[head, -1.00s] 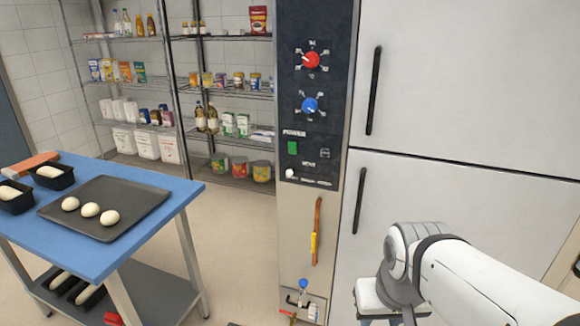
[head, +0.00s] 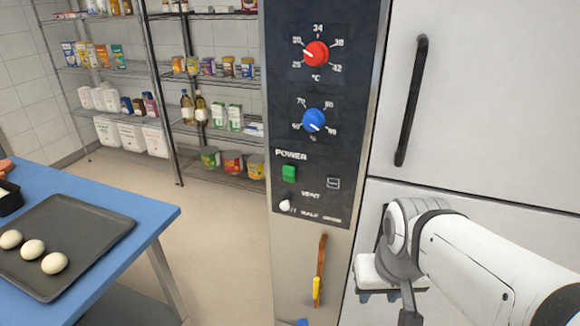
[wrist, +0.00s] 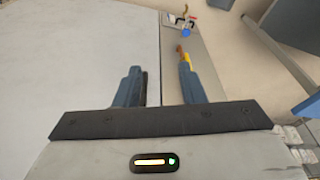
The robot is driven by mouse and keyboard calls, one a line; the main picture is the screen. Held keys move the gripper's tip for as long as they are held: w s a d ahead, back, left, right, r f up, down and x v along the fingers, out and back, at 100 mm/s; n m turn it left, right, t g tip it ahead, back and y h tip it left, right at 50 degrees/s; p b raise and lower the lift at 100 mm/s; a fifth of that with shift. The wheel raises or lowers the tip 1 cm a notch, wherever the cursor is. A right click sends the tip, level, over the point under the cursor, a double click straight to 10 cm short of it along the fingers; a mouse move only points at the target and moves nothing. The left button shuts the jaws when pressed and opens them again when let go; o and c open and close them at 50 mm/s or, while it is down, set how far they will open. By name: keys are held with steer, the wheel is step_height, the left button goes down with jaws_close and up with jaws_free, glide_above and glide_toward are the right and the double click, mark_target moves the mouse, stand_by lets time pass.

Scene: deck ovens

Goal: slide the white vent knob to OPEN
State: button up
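The white vent knob (head: 285,205) sits at the left end of its slot, low on the dark control panel (head: 345,130), under the word VENT. The slot labels to its right are too small to read surely. In the wrist view my gripper (wrist: 165,85) is open and empty, its two blue-grey fingers apart. It points along the pale door and the lower panel strip. In the head view my arm is at the lower right, right of the panel and apart from the knob. The knob is not visible in the wrist view.
Above the knob are a green power button (head: 289,173), a blue dial (head: 314,120) and a red dial (head: 315,53). An orange-and-yellow handled tool (head: 319,275) hangs below. White doors with black handles (head: 411,100) stand right. A blue table (head: 120,215) with a dough tray stands left.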

steer(key=shift+w+a, duration=0.1)
steer(key=shift+w, duration=0.25)
steer(key=shift+o, duration=0.2)
steer(key=shift+s+r, duration=0.1)
steer(key=shift+o, duration=0.6)
steer(key=shift+w+a, duration=0.2)
steer(key=m+t+h+b, duration=0.4)
steer(key=t+h+b, duration=0.2)
steer(key=t+b, duration=1.1)
glide_toward(284, 207)
steer(key=w+r+g+b, duration=0.1)
steer(key=r+g+b, duration=0.1)
steer(key=g+b, duration=0.1)
steer(key=b+x, duration=0.1)
steer(key=x, duration=0.7)
steer(key=shift+a+r+b, duration=0.1)
steer(key=shift+r+b, duration=0.05)
steer(key=shift+b, duration=0.2)
